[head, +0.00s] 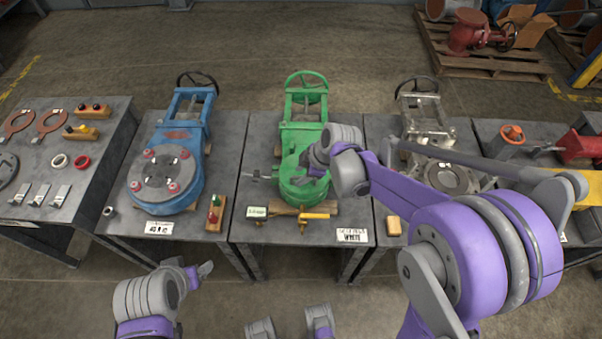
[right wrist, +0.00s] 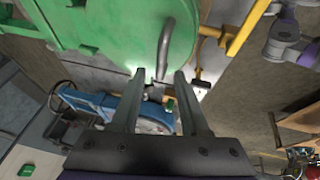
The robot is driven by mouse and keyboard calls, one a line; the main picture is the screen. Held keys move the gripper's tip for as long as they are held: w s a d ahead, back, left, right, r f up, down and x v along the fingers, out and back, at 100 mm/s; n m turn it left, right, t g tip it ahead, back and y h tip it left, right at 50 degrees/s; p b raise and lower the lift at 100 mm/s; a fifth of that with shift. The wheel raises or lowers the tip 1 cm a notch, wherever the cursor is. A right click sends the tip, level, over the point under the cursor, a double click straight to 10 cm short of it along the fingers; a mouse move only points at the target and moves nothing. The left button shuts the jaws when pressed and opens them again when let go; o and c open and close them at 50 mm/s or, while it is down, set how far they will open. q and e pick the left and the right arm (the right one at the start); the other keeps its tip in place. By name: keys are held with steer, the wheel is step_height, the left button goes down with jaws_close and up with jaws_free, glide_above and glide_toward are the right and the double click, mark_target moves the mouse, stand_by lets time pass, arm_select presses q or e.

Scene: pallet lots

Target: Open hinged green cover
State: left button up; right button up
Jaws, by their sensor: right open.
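The green valve (head: 303,135) stands on the middle table, its round green cover (head: 303,188) at the near end and partly hidden by my right wrist. In the right wrist view the green cover (right wrist: 120,30) fills the top left, with a grey curved handle (right wrist: 165,48) on it. My right gripper (right wrist: 160,72) is open, its two fingertips on either side of the handle's lower end; I cannot tell whether they touch it. In the head view my right gripper (head: 314,172) is over the cover. My left gripper (head: 205,270) is low in front of the tables, away from the valve; its jaws are unclear.
A blue valve (head: 168,165) stands on the left table and a grey valve (head: 430,135) on the right one. Floor in front is clear.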

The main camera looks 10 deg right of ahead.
jaws_close()
stand_by(1.5)
